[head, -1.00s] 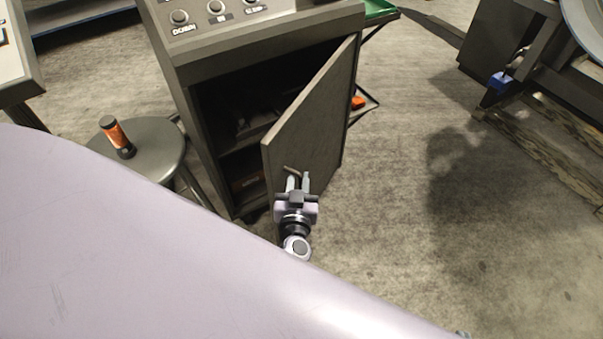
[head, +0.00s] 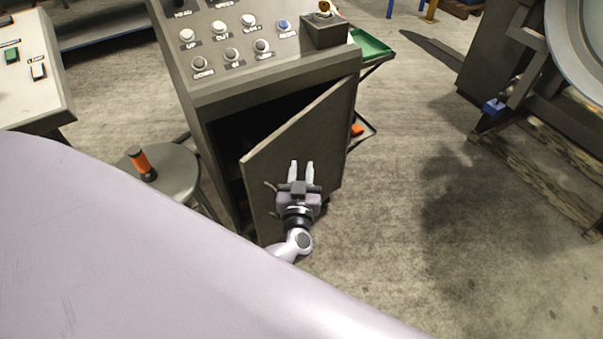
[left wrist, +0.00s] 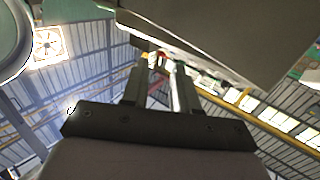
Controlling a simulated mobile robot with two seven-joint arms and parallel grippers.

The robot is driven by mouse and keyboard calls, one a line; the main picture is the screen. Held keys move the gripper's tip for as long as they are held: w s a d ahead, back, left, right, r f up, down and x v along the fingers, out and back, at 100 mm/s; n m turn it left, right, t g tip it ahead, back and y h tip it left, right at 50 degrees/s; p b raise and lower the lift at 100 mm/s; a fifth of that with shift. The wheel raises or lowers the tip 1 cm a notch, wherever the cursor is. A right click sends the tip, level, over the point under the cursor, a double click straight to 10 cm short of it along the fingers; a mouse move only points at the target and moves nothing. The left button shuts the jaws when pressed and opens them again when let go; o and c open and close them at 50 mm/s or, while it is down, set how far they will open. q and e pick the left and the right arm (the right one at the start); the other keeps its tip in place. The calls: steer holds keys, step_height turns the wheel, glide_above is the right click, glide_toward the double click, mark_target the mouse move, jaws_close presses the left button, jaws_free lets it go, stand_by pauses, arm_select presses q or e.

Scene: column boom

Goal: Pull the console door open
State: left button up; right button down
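The grey console (head: 228,93) stands in the middle of the head view. Its door (head: 318,130) is partly open, hinged at the right, with its free edge swung out towards me and a dark interior behind it. A small bar handle (head: 270,187) sits near the door's free edge. My left gripper (head: 301,168) is in front of the door's outer face, to the right of the handle. Its fingers are apart with nothing held. The left wrist view shows the two fingers (left wrist: 156,88) parted, and a dark panel, probably the door (left wrist: 215,35), above them. My right gripper is not in view.
A round stool (head: 180,165) with an orange-and-black cylinder (head: 141,164) stands left of the console. A green tray (head: 370,44) and an orange item (head: 357,129) are behind the door, at right. Open floor (head: 400,190) lies right of the door.

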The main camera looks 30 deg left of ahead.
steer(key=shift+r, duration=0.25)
